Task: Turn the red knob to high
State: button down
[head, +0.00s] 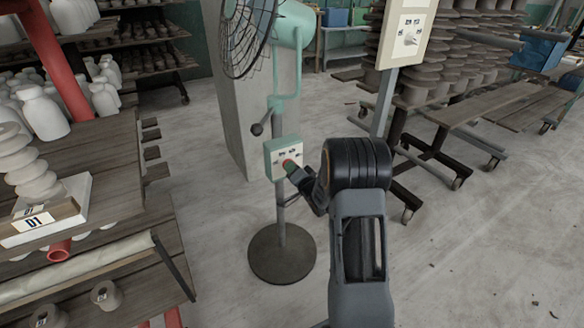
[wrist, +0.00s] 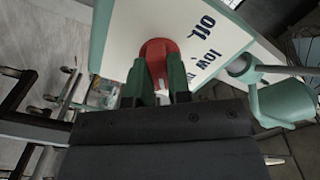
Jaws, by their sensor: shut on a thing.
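The red knob (head: 287,162) sits on the front of a pale green control box (head: 269,165) on the fan's stand. In the wrist view the knob (wrist: 159,47) is between my gripper's two green fingers (wrist: 159,72), which are shut on its sides. The white panel (wrist: 125,25) carries dark lettering; "off" and "low" can be made out beside the knob, while further marks are partly covered by the fingers. I cannot tell which setting the knob points to. In the head view my gripper (head: 292,169) reaches the box from the right.
The fan (head: 248,35) stands on a round dark base (head: 282,254), with a grey pillar (head: 230,110) behind. A wooden table (head: 110,160) with white pottery is at left. A white sign board (head: 408,35) on a post and wheeled racks are at right.

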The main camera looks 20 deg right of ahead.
jog(key=shift+m+p, duration=0.4)
jog(key=shift+m, duration=1.2)
jog(key=c, duration=1.1)
grip_release()
jog(key=shift+o, duration=0.2)
jog(key=shift+s, duration=0.1)
jog(key=s+d+p, duration=0.1)
jog(key=s+p, duration=0.1)
jog(key=s, duration=1.1)
jog(key=shift+s+d, duration=0.25)
